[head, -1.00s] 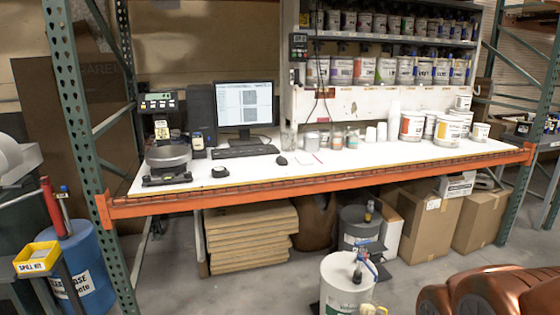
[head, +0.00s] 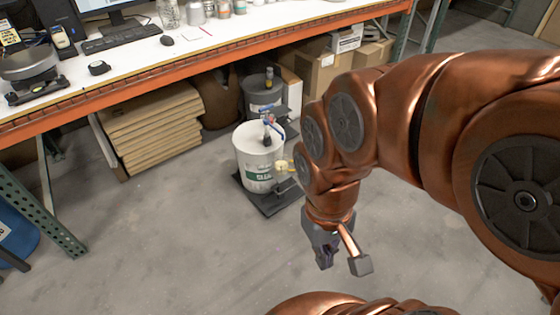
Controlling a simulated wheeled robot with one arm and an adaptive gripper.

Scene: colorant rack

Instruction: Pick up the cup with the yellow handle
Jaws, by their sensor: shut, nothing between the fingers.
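A small pale cup with a yellow handle (head: 282,167) shows at the right side of the white bucket (head: 256,165), low under the workbench. It is small in view, and I cannot tell whether it touches the bucket or what supports it. My gripper (head: 325,264) points down over the open floor, in front and to the right of the bucket and cup. It is shut and empty, well apart from the cup.
The bucket stands on a dark flat base (head: 270,203). A grey drum (head: 262,96) is behind it. Stacked boards (head: 150,130) lie to the left, cardboard boxes (head: 312,72) to the back right. The bench's orange front beam (head: 200,83) runs above. The floor in front is clear.

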